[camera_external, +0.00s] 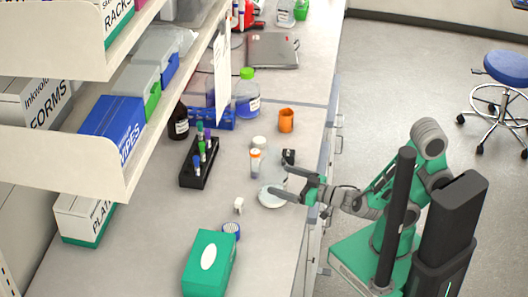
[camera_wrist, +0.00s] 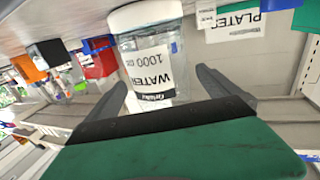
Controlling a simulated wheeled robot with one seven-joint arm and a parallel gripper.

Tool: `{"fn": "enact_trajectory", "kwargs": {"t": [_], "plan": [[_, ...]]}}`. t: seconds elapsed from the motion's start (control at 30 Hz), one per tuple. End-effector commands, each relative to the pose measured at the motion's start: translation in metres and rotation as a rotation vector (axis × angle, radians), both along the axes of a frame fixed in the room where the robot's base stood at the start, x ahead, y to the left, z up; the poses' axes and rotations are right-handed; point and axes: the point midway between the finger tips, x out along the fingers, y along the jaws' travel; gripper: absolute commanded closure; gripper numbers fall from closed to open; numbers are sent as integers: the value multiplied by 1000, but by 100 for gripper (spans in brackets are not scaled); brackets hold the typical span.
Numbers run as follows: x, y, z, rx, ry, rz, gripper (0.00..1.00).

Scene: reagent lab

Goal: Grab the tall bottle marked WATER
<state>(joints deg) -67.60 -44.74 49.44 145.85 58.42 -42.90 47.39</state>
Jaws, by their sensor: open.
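In the wrist view, a clear bottle with a white label reading WATER 1000 CC (camera_wrist: 155,68) appears upside down, because the picture is inverted. It stands in front of my gripper (camera_wrist: 160,90), between the lines of the two spread fingers. In the external view, my gripper (camera_external: 279,180) is open and points left over the counter. A small orange-capped bottle with a pale label (camera_external: 255,165) stands just beyond the fingers; its label is unreadable there, so I cannot tell whether it is the WATER bottle.
A dark tube rack (camera_external: 200,163), an orange cup (camera_external: 286,121) and a green-capped bottle (camera_external: 247,95) stand farther off. A green tissue box (camera_external: 211,264) is at the front. A shelf overhangs the left side.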

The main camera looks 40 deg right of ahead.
Motion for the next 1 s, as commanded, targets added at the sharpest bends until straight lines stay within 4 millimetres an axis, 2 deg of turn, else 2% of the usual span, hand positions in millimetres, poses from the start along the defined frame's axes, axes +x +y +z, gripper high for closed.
{"fn": "enact_trajectory", "kwargs": {"t": [0.27, 0.6, 0.9, 1.0], "plan": [[16, 7, -1, 0, 1, -4, 0], [55, 29, 2, -1, 4, -4, 0], [59, 32, 0, 3, 1, -3, 0], [59, 32, 0, 3, 1, -3, 8]]}}
